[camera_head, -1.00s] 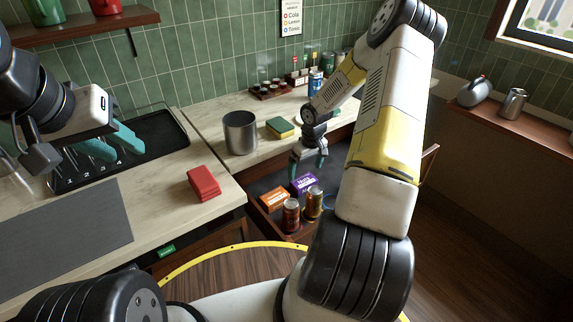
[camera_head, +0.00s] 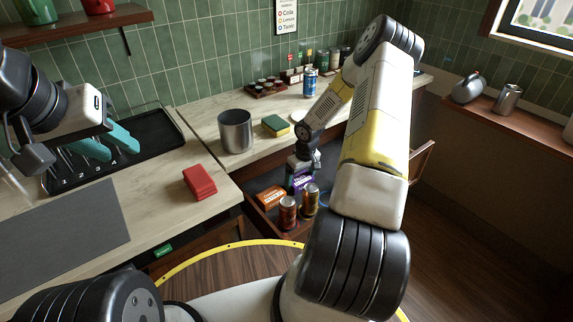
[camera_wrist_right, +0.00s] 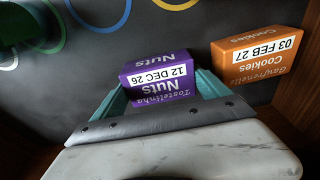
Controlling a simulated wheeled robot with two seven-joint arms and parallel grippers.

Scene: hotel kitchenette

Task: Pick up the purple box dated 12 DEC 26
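The purple Nuts box (camera_wrist_right: 158,78), labelled 12 DEC 26, lies in the open drawer. It also shows in the head view (camera_head: 300,181), partly covered by my right gripper. My right gripper (camera_wrist_right: 160,92) has come down over the box, with one teal finger at each side of it. The fingers look apart around the box; I cannot tell whether they touch it. My left gripper (camera_head: 108,146) is open and empty above the black tray on the left counter.
An orange Cookies box (camera_wrist_right: 258,60), dated 03 FEB 27, lies right of the purple box in the wrist view. Two cans (camera_head: 300,206) stand in front in the drawer (camera_head: 258,222). A metal canister (camera_head: 236,131) and a sponge (camera_head: 275,125) stand on the counter behind.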

